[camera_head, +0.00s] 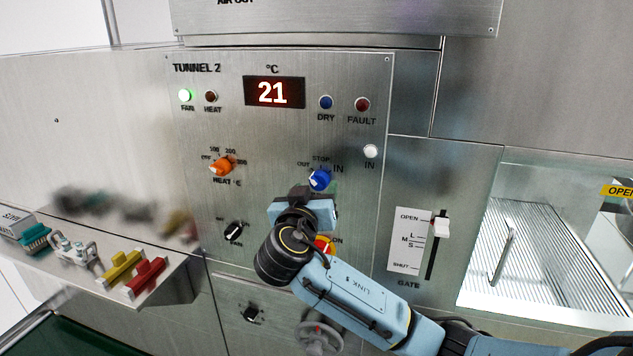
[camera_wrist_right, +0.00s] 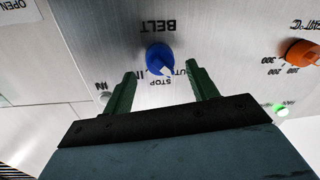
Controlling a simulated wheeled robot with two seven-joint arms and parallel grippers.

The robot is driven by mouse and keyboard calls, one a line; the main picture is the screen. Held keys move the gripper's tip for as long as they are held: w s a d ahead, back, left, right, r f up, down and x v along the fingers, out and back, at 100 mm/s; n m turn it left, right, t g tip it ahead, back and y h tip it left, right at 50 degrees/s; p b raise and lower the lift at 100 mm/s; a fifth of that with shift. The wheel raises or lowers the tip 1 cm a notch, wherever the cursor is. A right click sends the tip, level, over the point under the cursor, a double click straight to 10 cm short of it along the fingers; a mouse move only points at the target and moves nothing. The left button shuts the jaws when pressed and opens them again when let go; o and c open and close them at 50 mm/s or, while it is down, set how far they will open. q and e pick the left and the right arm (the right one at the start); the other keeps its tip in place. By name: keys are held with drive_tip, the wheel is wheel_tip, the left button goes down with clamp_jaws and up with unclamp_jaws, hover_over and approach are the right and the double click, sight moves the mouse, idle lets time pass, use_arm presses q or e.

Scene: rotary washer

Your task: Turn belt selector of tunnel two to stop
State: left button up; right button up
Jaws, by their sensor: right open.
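The belt selector of tunnel two is a blue knob (camera_head: 320,179) on the steel panel, under OUT, STOP and IN labels. In the right wrist view, which shows the panel upside down, the knob (camera_wrist_right: 158,58) has a white pointer turned toward the OUT side of STOP. My right gripper (camera_wrist_right: 160,78) is open, its two green fingers apart on either side below the knob in that picture. Nothing is between them, and I cannot tell their exact distance from the panel. In the head view my wrist hides most of the fingers. My left gripper is not in view.
An orange heat knob (camera_head: 221,166) sits left of the selector, and a black knob (camera_head: 233,232) is lower left. A red-and-yellow switch (camera_head: 324,245) is partly behind my arm. A gate slider (camera_head: 441,226) is at right. A ledge with yellow (camera_head: 119,268) and red (camera_head: 146,278) handles juts out at left.

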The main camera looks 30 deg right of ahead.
sight(319, 182)
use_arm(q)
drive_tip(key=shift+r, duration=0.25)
use_arm(e)
drive_tip(key=shift+x, duration=1.35)
drive_tip(key=shift+c, duration=0.5)
drive_tip(key=c, duration=0.9)
drive_tip(key=m+b, duration=0.2)
drive_tip(key=b, duration=0.2)
drive_tip(key=m+b, duration=0.2)
drive_tip(key=b, duration=0.2)
drive_tip(key=m+b, duration=0.3)
drive_tip(key=b, duration=0.2)
drive_tip(key=shift+f, duration=0.4)
drive_tip(key=shift+m+b, duration=0.35)
drive_tip(key=shift+m, duration=0.05)
drive_tip(key=shift+r+m+h+b, duration=0.2)
drive_tip(key=shift+m+h+b, duration=0.1)
drive_tip(key=shift+m+b, duration=0.45)
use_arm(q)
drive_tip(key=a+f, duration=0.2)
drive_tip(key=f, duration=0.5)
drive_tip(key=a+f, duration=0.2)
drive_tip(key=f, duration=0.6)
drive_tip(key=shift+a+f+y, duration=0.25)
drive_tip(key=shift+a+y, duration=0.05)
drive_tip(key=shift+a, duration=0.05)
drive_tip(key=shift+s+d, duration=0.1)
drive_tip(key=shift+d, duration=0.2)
